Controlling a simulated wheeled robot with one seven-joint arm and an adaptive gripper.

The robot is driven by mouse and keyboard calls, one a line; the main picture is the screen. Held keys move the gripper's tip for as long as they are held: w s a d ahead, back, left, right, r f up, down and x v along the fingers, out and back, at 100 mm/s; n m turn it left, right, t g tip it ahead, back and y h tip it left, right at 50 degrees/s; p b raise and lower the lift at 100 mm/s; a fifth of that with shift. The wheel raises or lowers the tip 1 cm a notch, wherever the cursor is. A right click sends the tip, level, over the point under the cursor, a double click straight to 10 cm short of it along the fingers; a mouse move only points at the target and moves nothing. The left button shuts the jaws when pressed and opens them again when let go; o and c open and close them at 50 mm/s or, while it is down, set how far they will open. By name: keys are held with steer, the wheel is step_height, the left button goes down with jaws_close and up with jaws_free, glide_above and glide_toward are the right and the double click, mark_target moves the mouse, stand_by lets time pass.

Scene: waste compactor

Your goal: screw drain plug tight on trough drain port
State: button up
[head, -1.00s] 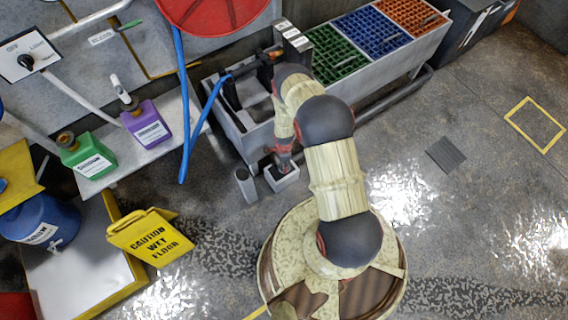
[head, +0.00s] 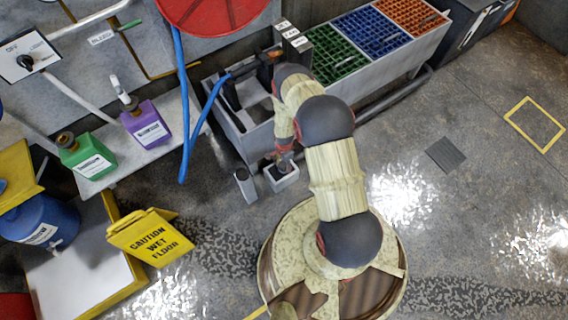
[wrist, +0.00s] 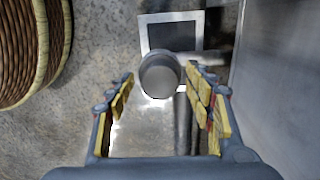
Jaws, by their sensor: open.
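In the wrist view a round grey cap-like piece (wrist: 160,75) sits between the tips of my gripper (wrist: 161,82). The fingers are open, one on each side, with gaps showing near the piece. A short grey pipe (wrist: 212,58) runs from beside it toward the trough wall (wrist: 280,80). I cannot tell whether the round piece is the drain plug or the port end, or how they meet. In the head view the grey trough (head: 395,80) stands behind my arm. My gripper (head: 284,162) is low at its front side, and my arm hides the drain port there.
A small white square box (head: 284,182) is on the floor below my gripper; its rim shows in the wrist view (wrist: 148,30). A grey upright piece (head: 245,187) stands left of it. A yellow caution sign (head: 150,238) is farther left.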

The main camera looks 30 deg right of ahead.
steer(key=n, duration=0.7)
steer(key=shift+n, duration=0.4)
steer(key=n, duration=0.3)
steer(key=shift+n, duration=0.3)
steer(key=n, duration=0.4)
steer(key=shift+n, duration=0.3)
steer(key=shift+c, duration=0.3)
steer(key=c, duration=1.2)
steer(key=shift+c, duration=0.2)
steer(key=m, duration=0.6)
steer(key=shift+m, duration=0.4)
steer(key=o, duration=1.4)
